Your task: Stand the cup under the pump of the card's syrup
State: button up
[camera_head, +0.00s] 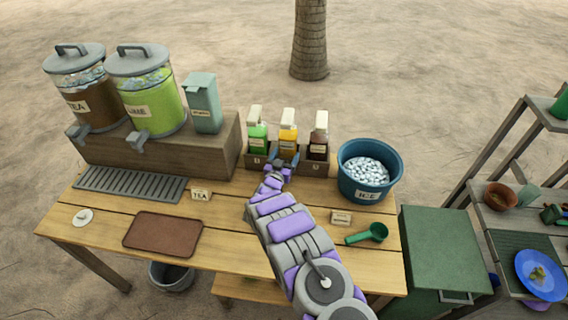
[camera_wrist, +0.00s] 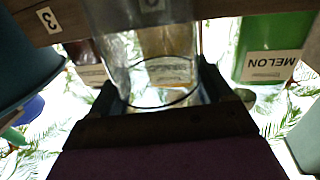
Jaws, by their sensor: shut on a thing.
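My gripper (camera_head: 283,160) is shut on a clear glass cup (camera_wrist: 150,62), in front of the middle syrup bottle. The cup sits between both fingers in the wrist view, where the picture looks upside down. In the head view my gripper mostly hides the cup. The syrup bottles stand in a row in a wooden rack: green melon (camera_head: 257,139), amber (camera_head: 288,141) and dark brown (camera_head: 318,145), each with a pale pump top. The amber bottle shows through the cup. A small card (camera_head: 341,218) stands at the table's right; its writing is too small to read. I cannot tell if the cup touches the rack.
A blue ice tub (camera_head: 353,185) stands just right of the rack. Two drink dispensers (camera_head: 145,90) stand at the back left.

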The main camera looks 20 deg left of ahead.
aim_at(287, 158)
jog(key=f, duration=0.3)
jog(key=shift+d+b, duration=0.35)
jog(key=shift+b, duration=0.05)
jog(key=shift+a, duration=0.3)
jog(key=o, duration=1.2)
jog(key=shift+a+f, duration=0.1)
jog(key=shift+s+d, duration=0.1)
jog(key=shift+d, duration=0.1)
jog(key=shift+s+d+p, duration=0.15)
jog(key=shift+s+p, duration=0.45)
jog(key=shift+s, duration=2.4)
jog(key=shift+s+d+p, duration=0.15)
jog(key=shift+s+p, duration=0.4)
jog(key=shift+s, duration=2.4)
